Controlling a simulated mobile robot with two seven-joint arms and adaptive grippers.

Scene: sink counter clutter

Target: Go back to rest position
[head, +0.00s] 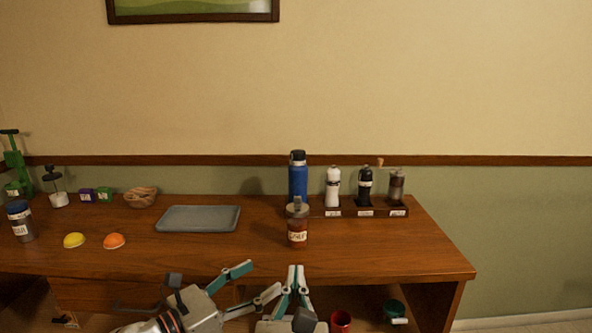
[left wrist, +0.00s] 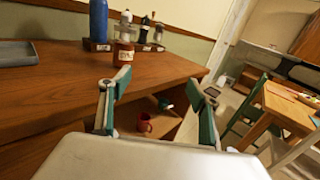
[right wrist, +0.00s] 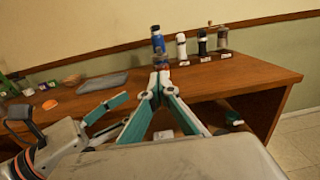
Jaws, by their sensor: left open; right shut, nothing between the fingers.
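My left gripper (head: 252,285) is open and empty in front of the desk's front edge, with its fingers spread; it also shows in the left wrist view (left wrist: 160,95). My right gripper (head: 295,270) is shut and empty just right of it, its fingertips together near the desk edge; it also shows in the right wrist view (right wrist: 161,78). The two grippers are close together. A labelled brown bottle (head: 297,226) stands upright on the desk beyond the right gripper, apart from it in the head view.
The wooden desk (head: 370,255) holds a blue flask (head: 298,175), a rack (head: 345,212) with grinders, a grey tray (head: 198,219), a bowl (head: 141,197), and yellow (head: 75,240) and orange (head: 114,241) halves. A red cup (head: 341,321) is below. The desk's front right is clear.

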